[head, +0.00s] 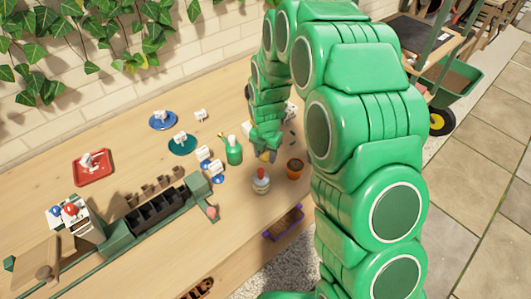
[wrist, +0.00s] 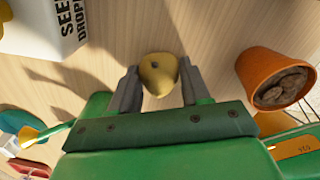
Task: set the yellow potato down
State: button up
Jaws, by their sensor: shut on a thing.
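My gripper (wrist: 158,88) is shut on the yellow potato (wrist: 158,72), which sits between its two grey fingers in the wrist view. In the head view the potato (head: 265,156) is a small yellow patch below my green arm, beside the terracotta pot. The wooden table top (wrist: 130,25) lies behind the potato in the wrist view. I cannot tell whether the potato touches the table.
A terracotta pot (wrist: 262,72) holding brown stones stands right of my gripper in the wrist view. A white box with black lettering (wrist: 45,30) is at upper left.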

jog(key=o, duration=1.1)
jog(key=shift+c, duration=0.2)
